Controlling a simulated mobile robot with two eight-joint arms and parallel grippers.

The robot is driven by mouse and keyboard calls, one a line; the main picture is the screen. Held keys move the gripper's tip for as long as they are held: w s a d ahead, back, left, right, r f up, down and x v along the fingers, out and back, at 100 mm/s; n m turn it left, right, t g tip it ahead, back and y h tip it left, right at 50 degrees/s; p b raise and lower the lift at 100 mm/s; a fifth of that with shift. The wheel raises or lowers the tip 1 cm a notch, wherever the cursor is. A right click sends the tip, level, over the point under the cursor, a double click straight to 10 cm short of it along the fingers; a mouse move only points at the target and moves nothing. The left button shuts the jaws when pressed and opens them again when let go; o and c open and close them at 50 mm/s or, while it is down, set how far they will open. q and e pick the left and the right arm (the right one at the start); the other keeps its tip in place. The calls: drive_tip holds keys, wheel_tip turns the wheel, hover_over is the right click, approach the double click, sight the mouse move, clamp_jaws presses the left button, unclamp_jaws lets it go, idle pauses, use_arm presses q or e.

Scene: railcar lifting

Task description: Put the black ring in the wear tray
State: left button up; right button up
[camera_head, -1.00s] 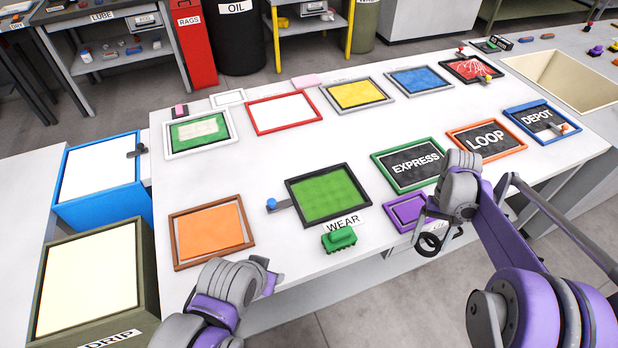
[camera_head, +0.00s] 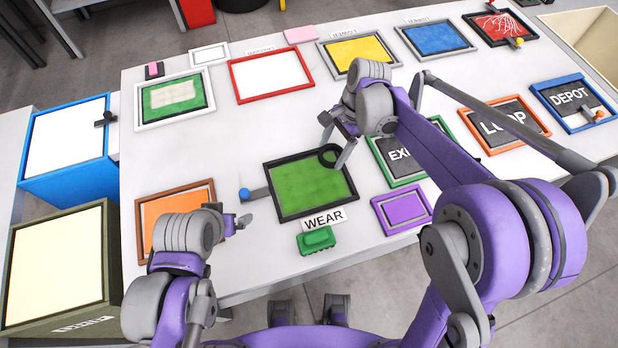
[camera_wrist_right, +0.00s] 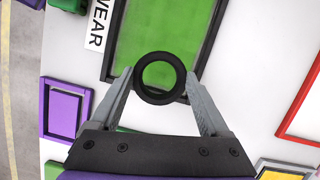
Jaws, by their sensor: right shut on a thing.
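The black ring (camera_head: 321,153) is held between the fingertips of my right gripper (camera_head: 333,154). In the right wrist view the ring (camera_wrist_right: 160,99) shows face-on between the two fingers. It appears over the near-right edge of the wear tray in that view, and over the tray's upper right corner in the head view. Its height above the tray is hard to tell. The wear tray (camera_head: 300,190) has a green floor, a black frame and a WEAR label (camera_head: 324,219) at its front. My left gripper (camera_head: 232,220) is left of the tray; its finger opening is unclear.
A green block (camera_head: 316,240) stands in front of the label. A purple tray (camera_head: 403,209) and the EXPRESS tray (camera_head: 390,165) lie to the right.

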sight(307, 182)
drive_tip(key=s+a+r+m+t, duration=0.2)
drive_tip(key=s+a+m, duration=0.1)
drive_tip(key=a+m, duration=0.3)
drive_tip(key=shift+m, duration=0.5)
drive_tip(key=f, duration=0.9)
drive_tip(key=shift+s+d+f, duration=0.1)
drive_tip(key=shift+d+f, duration=0.2)
drive_tip(key=shift+f, duration=0.1)
drive_tip(key=shift+b, duration=0.3)
drive_tip(key=shift+f, duration=0.15)
drive_tip(key=o, duration=1.3)
drive_tip(key=shift+o, duration=0.2)
